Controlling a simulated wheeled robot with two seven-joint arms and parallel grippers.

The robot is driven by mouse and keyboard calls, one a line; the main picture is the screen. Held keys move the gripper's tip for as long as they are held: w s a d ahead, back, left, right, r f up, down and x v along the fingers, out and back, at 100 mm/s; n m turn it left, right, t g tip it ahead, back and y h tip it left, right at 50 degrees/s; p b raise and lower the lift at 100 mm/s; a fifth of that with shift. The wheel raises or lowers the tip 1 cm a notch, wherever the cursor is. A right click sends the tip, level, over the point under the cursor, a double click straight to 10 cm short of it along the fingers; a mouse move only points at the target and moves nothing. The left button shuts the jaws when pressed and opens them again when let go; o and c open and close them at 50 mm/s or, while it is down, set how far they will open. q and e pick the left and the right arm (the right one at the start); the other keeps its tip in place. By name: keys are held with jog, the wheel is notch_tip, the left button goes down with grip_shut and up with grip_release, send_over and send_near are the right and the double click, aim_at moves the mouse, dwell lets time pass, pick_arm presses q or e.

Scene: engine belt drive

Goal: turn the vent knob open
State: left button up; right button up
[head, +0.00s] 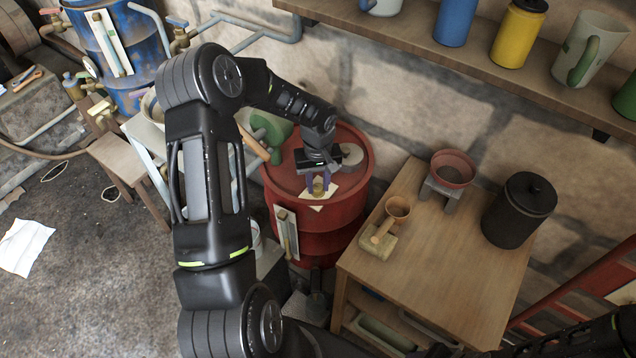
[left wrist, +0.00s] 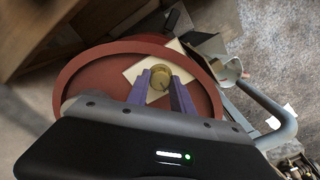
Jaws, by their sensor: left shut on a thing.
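The vent knob (left wrist: 160,79) is a small round brass-coloured knob on top of the red drum (head: 322,238). A pale square sheet or plate (left wrist: 133,73) lies under the knob on the drum lid. My left gripper (head: 319,187) reaches down over the drum from above. Its two purple fingers stand on either side of the knob and are shut on it; they also show in the left wrist view (left wrist: 161,86). The knob's lower part is hidden between the fingers. How far the knob is turned cannot be told. My right gripper is not in view.
A shelf (head: 480,72) with cans and jugs runs above.

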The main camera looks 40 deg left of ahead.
pick_arm(q)
grip_shut()
jog(key=shift+m+b, duration=0.3)
jog(key=shift+m, duration=0.1)
jog(key=m+b, duration=0.1)
jog(key=m, duration=0.1)
jog(key=shift+f+m, duration=0.1)
jog(key=shift+m, duration=0.2)
jog(key=m+b, duration=0.2)
jog(key=m, duration=0.2)
jog(key=m+b, duration=0.1)
jog(key=m, duration=0.9)
jog(key=shift+m, duration=0.3)
